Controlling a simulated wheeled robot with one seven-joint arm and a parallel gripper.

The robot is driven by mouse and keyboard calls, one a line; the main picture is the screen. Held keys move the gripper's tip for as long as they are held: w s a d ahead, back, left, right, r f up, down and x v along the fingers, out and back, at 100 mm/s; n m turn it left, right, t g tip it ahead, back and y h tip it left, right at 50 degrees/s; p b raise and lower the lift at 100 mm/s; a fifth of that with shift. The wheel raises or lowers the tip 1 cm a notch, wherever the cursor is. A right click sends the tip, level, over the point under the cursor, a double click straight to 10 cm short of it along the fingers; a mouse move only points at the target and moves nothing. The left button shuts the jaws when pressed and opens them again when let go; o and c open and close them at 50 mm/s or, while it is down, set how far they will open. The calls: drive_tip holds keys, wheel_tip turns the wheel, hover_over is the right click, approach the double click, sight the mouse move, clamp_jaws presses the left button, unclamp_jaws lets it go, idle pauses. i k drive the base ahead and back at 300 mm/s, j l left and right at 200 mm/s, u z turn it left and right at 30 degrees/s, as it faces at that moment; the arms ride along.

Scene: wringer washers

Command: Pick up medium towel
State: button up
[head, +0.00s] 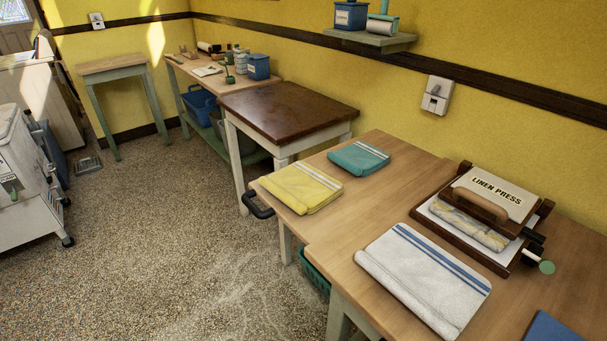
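Three folded towels lie flat on the light wooden table at the right. The yellow towel (301,188) with pale stripes lies near the table's left end and looks middle in size, so it seems to be the medium towel. A smaller teal towel (358,158) lies behind it to the right, apart from it. A larger white towel (424,279) with blue stripes lies nearer to me. Nothing covers the yellow towel. My gripper is not in view.
A linen press (482,213) stands behind the white towel. A black handle (257,204) sticks out from the table's left end. A dark-topped table (288,113) stands beyond. A wall shelf (370,41) hangs above. Speckled floor (160,240) at the left is clear.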

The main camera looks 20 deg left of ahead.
sight(305, 188)
drive_tip(key=i+j, duration=0.3)
drive_tip(key=j, duration=0.15)
drive_tip(key=i+j, duration=0.35)
drive_tip(key=j, duration=0.15)
drive_tip(key=i+j, duration=0.3)
drive_tip(key=j, duration=0.15)
drive_tip(key=i+j, duration=0.35)
drive_tip(key=j, duration=0.15)
